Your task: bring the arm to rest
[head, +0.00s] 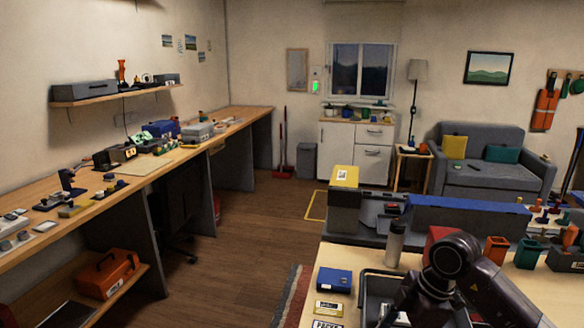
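My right arm (492,287) comes in from the lower right, over the near workbench (540,298). It bends at a dark round joint and points down toward a grey bin (372,290). The dark end of the arm, around my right gripper (408,302), is small and overlaps the bin. I cannot make out its fingers or whether it holds anything. My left arm and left gripper are not in view.
A metal bottle (395,243), a blue box (333,280), an orange cup (496,250) and a green cup (527,254) stand near the arm. The wooden floor (235,255) between the benches is open.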

